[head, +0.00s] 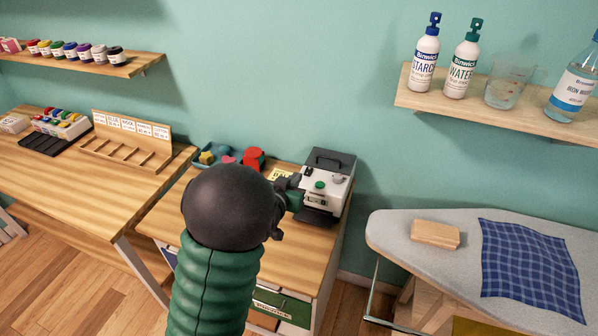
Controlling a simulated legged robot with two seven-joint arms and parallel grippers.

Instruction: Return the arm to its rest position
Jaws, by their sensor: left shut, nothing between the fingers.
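My left arm, with a green ribbed sleeve and a dark rounded joint, rises from the bottom and hides part of the wooden cabinet (303,263). My left gripper (290,186) shows only partly beyond that joint, close to the left side of a white and dark grey machine (325,188). It is shut with nothing visible in it. Whether it touches the machine I cannot tell. My right gripper is not in view.
A blue tray (209,163) of small items and a red object (252,158) sit behind my arm. A sorting rack (127,143) stands on the left table. At right, an ironing board (400,228) holds a wooden block (435,234) and blue checked cloth (530,268). A shelf (480,113) holds bottles.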

